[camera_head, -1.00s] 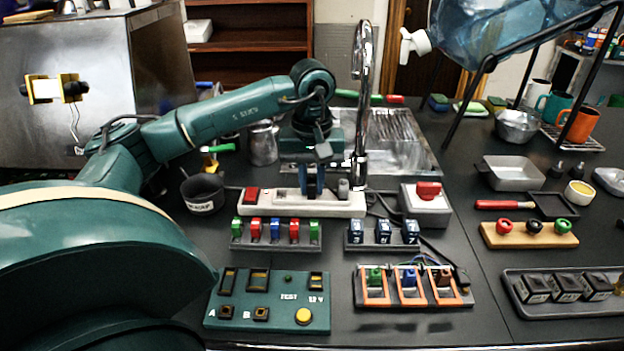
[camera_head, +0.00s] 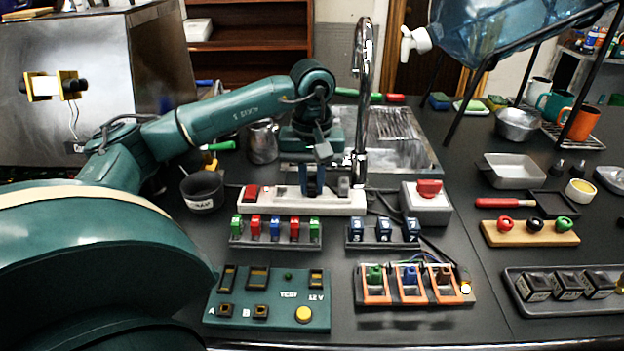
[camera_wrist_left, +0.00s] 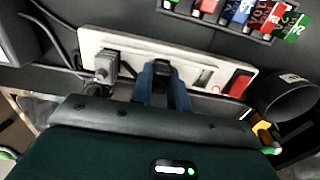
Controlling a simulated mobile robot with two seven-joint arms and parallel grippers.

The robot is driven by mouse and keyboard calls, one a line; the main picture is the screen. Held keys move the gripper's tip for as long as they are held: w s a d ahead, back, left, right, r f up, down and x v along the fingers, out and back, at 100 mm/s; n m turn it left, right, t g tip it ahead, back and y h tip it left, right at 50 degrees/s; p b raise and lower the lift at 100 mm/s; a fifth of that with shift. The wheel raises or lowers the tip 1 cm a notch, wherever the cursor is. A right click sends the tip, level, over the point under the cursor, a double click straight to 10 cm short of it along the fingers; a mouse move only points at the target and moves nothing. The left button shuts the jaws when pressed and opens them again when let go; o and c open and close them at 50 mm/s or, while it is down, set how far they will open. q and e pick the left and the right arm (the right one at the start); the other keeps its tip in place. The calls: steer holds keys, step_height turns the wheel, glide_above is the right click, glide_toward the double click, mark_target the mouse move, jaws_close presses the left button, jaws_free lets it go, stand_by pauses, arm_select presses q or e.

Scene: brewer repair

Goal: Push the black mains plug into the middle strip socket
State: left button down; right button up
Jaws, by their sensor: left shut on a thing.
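The white power strip (camera_head: 285,204) lies across the middle of the bench, with a red switch (camera_head: 251,194) at its left end. A grey plug (camera_head: 343,187) stands in the strip's right end; it also shows in the wrist view (camera_wrist_left: 106,66). My left gripper (camera_head: 312,188) reaches down over the strip's middle. Its blue fingers are shut on the black mains plug (camera_wrist_left: 162,71), which sits at the strip's middle socket. The plug's underside is hidden, so its exact depth cannot be seen. In the head view the fingers hide most of it. My right gripper is not in view.
A chrome tap (camera_head: 362,110) rises close behind the strip's right end. A grey box with a red knob (camera_head: 428,190) stands to the right. Fuse racks (camera_head: 275,240) lie in front. A dark cup (camera_head: 202,191) stands left. A small lamp (camera_head: 465,288) glows on the orange-clip block.

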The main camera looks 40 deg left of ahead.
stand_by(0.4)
arm_select(q)
steer(key=c, duration=1.3)
jaws_free()
step_height(320, 180, up, 13)
steer(key=p, duration=0.2)
steer(key=shift+p, duration=0.35)
